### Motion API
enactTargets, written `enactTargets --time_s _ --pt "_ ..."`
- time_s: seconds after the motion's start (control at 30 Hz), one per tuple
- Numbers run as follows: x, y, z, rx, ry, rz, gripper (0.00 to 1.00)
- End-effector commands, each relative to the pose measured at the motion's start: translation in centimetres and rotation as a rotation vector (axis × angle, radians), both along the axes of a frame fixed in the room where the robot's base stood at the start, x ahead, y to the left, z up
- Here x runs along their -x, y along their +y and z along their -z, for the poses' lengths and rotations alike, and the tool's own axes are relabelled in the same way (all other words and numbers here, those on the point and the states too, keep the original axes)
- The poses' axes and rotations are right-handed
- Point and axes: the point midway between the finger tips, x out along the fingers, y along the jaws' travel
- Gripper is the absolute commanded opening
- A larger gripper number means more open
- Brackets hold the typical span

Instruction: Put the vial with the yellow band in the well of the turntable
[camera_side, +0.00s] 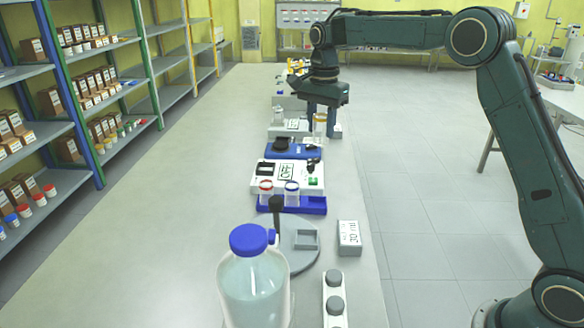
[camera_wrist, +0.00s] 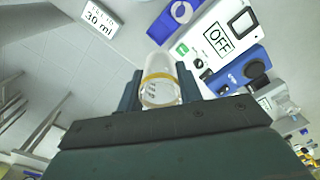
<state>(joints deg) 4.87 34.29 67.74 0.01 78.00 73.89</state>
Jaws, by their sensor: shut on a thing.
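The vial with the yellow band (camera_wrist: 160,88) is clear glass and sits between the two fingers of my gripper (camera_wrist: 160,80) in the wrist view. My gripper (camera_side: 320,128) is shut on it, and the vial (camera_side: 320,119) shows between the fingers in the side view, over the far half of the bench. The turntable (camera_side: 299,262) is a grey disc at the near end of the bench, with a raised square grey holder (camera_side: 305,240) on it. The bottle partly hides the disc. My gripper is far behind the turntable.
A blue rack (camera_side: 312,206) holds a red-banded vial (camera_side: 265,188) and a blue-banded vial (camera_side: 291,190). A white device marked OFF (camera_side: 286,177) stands behind it. A blue-capped bottle (camera_side: 252,285), a 30 ml sign (camera_side: 349,238) and a two-knob block (camera_side: 335,300) surround the turntable. The left bench is clear.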

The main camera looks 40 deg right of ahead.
Motion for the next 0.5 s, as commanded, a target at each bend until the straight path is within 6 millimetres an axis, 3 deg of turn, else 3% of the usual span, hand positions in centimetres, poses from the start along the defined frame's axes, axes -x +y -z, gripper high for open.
enactTargets --time_s 0.5 --pt "0.30 0.96 0.79 0.000 0.001 -0.002 0.15"
